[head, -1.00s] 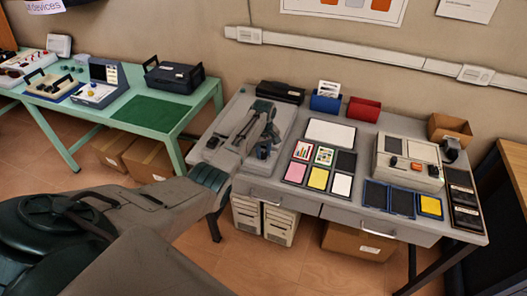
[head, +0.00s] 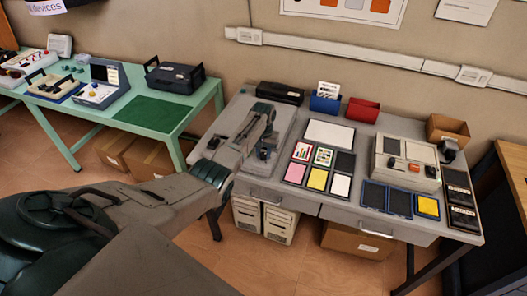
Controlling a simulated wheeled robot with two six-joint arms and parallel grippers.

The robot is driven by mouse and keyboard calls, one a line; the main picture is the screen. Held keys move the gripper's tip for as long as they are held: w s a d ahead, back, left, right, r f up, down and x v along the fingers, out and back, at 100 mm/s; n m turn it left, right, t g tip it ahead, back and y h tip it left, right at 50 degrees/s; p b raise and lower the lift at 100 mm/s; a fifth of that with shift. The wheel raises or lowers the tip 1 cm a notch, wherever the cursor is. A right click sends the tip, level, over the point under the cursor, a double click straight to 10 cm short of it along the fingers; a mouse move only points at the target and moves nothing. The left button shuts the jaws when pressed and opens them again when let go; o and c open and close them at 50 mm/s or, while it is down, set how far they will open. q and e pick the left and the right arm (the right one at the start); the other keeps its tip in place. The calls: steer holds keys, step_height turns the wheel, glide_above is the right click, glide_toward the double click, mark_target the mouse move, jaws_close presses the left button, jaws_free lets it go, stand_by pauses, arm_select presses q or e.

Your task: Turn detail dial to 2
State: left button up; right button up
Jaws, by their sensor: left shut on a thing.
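My left gripper (head: 264,136) reaches over a flat grey device (head: 288,112) on the left part of the grey desk. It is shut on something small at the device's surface. The fingers and wrist cover that spot, so the detail dial is hidden, and I cannot read its pointer or any number. My right gripper does not show.
On the grey desk (head: 262,190) are several coloured cards, a beige box with an orange switch (head: 404,162), blue (head: 324,104) and red (head: 362,110) holders, and a black case (head: 281,93). A green table (head: 150,112) with other devices stands at left.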

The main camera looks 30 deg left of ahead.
mark_target(264, 155)
arm_select(q)
steer(key=m, duration=0.5)
steer(key=shift+m, duration=0.3)
stand_by(0.4)
steer(key=o, duration=1)
steer(key=shift+r, duration=0.1)
step_height(264, 155, up, 11)
steer(key=shift+f+b, duration=0.15)
steer(key=shift+b, duration=0.9)
